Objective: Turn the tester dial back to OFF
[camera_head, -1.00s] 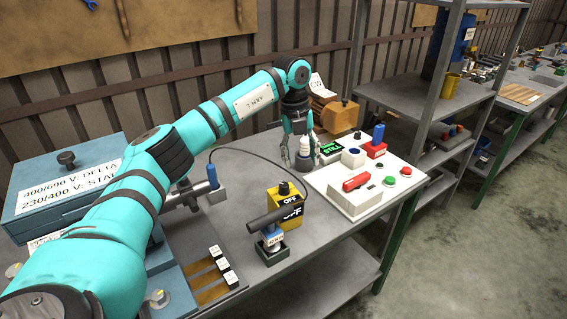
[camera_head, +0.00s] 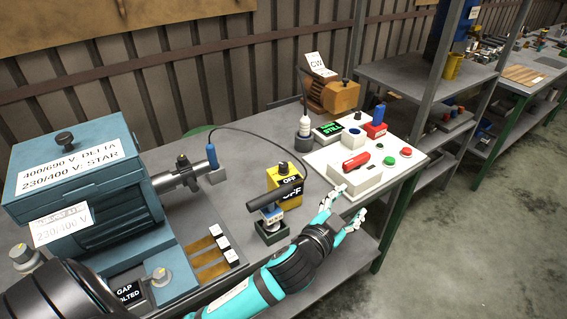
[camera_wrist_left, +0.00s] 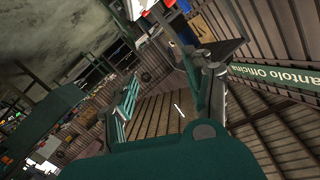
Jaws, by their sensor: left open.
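The yellow tester (camera_head: 291,190) stands on the bench with a black dial knob (camera_head: 283,168) on top. Black labels on it read OFF; the dial's pointer is too small to read. My left gripper (camera_head: 347,205) is open and empty at the bench's front edge, right of the tester and apart from it, beside the white control panel. The left wrist view is tilted and mostly shows the room; the tester cannot be made out there. My right gripper is not in view.
A black-handled tool (camera_head: 277,199) stands in a green holder in front of the tester. The white panel (camera_head: 380,192) carries a red handle and buttons. A blue-grey motor (camera_head: 90,190) fills the left. A black cable (camera_head: 265,135) arches behind the tester.

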